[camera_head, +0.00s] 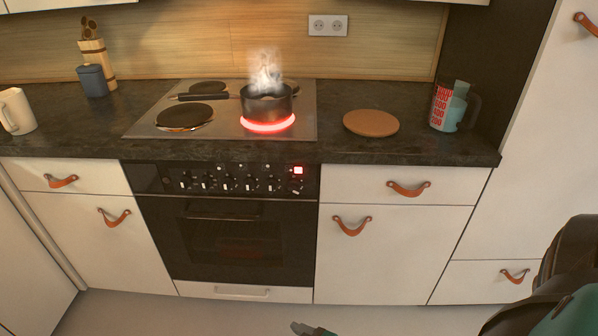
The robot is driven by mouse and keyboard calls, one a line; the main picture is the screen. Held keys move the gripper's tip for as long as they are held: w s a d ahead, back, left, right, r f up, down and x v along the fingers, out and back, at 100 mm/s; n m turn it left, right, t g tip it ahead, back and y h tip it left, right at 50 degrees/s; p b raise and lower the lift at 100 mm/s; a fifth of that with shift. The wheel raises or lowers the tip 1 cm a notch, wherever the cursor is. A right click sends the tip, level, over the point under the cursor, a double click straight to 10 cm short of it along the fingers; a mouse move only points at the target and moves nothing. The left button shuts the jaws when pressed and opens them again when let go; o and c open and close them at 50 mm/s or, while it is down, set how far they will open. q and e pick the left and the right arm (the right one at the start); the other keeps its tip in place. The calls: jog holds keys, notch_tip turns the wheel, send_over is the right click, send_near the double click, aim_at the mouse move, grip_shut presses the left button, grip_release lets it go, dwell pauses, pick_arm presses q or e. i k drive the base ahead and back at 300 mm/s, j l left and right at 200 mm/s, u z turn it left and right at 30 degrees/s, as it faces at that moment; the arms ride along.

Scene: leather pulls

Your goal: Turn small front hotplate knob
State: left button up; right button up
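A row of several dark knobs with pale markings (228,183) runs along the black oven panel below the counter. Their exact settings and which hotplate each serves are too small to tell. On the steel hob (220,134), the front right hotplate (267,125) glows red under a steaming dark saucepan (266,106). My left gripper is not in view.
The oven door (232,230) below the knobs is shut. White drawers and cupboards with orange leather pulls (352,225) flank it. The floor before the oven looks clear.

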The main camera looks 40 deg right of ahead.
aim_at(293, 186)
jog(key=z, duration=0.95)
